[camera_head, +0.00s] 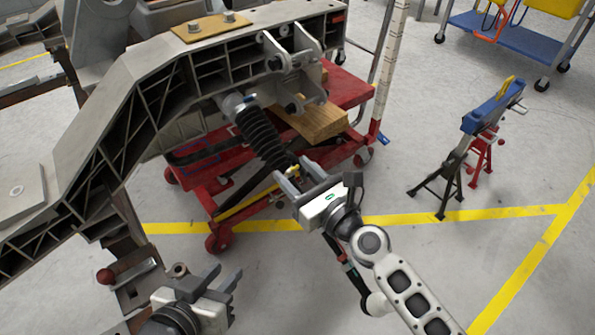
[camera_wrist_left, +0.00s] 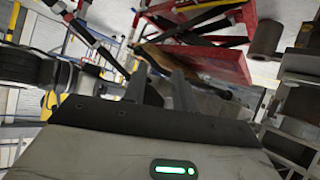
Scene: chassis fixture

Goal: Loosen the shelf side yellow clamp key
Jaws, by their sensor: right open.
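I cannot make out a yellow clamp key for certain. A small yellow piece (camera_head: 290,168) shows at the lower end of a black ribbed damper, close to the fingertips of my right gripper (camera_head: 298,177). That gripper is open; I cannot tell whether it touches the piece. My left gripper (camera_head: 212,281) is at the lower left, its two fingers apart and nothing seen between them. The fingers also show apart in the left wrist view (camera_wrist_left: 158,86). A clamp rod with a red knob (camera_head: 106,276) is left of the left gripper.
The grey chassis frame (camera_head: 165,95) fills the upper left. A red lift cart (camera_head: 350,88) with wooden blocks (camera_head: 318,122) stands under it. A blue-topped stand (camera_head: 490,108) and a blue shelf trolley (camera_head: 500,35) are at the right.

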